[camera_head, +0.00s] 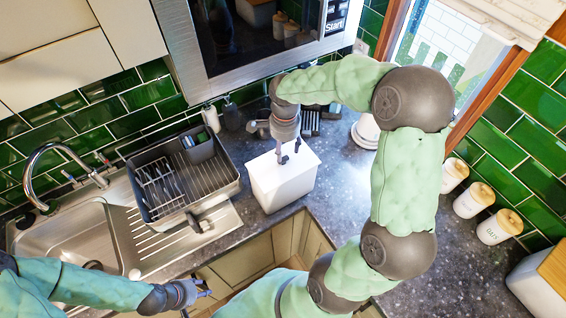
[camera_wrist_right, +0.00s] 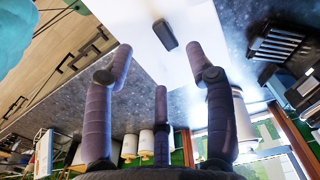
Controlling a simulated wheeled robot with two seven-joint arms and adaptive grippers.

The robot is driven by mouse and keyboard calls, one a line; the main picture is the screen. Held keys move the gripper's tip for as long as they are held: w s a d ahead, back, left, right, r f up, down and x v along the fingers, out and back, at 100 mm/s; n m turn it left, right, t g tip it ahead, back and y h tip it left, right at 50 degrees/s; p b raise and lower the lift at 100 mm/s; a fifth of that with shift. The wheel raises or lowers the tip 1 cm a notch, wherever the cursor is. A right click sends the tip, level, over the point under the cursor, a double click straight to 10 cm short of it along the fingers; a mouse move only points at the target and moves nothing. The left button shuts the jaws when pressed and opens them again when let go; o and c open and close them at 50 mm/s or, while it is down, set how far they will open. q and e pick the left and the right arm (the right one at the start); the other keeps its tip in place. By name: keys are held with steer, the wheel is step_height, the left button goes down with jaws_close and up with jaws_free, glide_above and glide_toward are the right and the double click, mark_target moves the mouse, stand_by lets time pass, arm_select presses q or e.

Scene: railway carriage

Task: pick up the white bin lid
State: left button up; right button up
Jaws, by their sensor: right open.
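The white bin (camera_head: 285,188) stands on the dark speckled counter, with its flat white lid (camera_head: 302,163) on top. In the right wrist view the lid (camera_wrist_right: 140,45) fills the upper middle, with a dark handle (camera_wrist_right: 165,36) on it. My right gripper (camera_head: 289,153) is above the lid, pointing down, with its fingers spread and nothing between them. In the wrist view its fingers (camera_wrist_right: 160,80) sit around and below the handle, apart from it. My left gripper (camera_head: 200,291) is low at the left, in front of the counter edge, with its fingers apart and empty.
A grey dish rack (camera_head: 185,180) stands left of the bin, near the sink (camera_head: 75,240) and tap (camera_head: 50,165). A microwave (camera_head: 255,40) hangs above. Dark items (camera_head: 312,120) lie behind the bin. White canisters (camera_head: 473,200) stand at the right. The counter right of the bin is clear.

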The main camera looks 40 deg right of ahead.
mark_target(284, 160)
steer(key=shift+w+f, duration=0.45)
steer(key=shift+f, duration=0.2)
steer(key=f, duration=0.4)
steer(key=shift+s+p, duration=0.3)
steer(key=shift+p, duration=0.1)
steer(key=shift+w+f, duration=0.15)
steer(key=shift+f, duration=0.3)
jaws_close()
